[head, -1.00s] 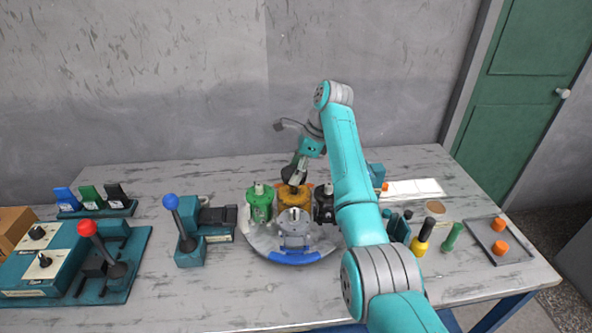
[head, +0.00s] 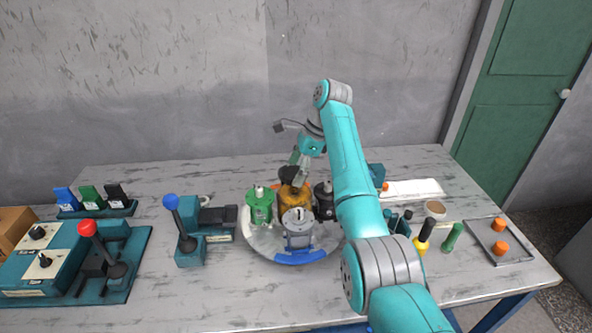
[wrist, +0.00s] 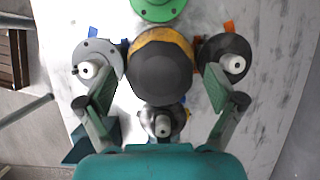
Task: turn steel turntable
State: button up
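The round steel turntable (head: 258,242) lies on the table with a blue piece (head: 302,257) at its front rim. A green unit (head: 261,205) stands on its left, a grey steel unit (head: 298,229) at its front and a black unit (head: 325,200) at its right. A yellow-orange body (head: 294,196) with a black top stands in the middle, its black top seen from above in the wrist view (wrist: 160,76). My gripper (wrist: 163,101) is open above the turntable, its fingers spread on either side of the middle body. Whether they touch anything cannot be told.
A blue-knobbed lever (head: 171,202) and a red-knobbed lever (head: 87,229) stand to the left. Upright tools (head: 424,235), a small cup (head: 435,210) and a tray (head: 480,236) with orange pieces are at the right.

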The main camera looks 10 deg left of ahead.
jog(key=v, duration=0.5)
jog(key=w+d, duration=0.1)
jog(key=d, duration=0.3)
jog(key=w+d, duration=0.1)
jog(key=d, duration=0.2)
jog(key=w+d, duration=0.1)
jog(key=d, duration=0.3)
jog(key=shift+w+d, duration=0.15)
jog(key=shift+d, duration=0.15)
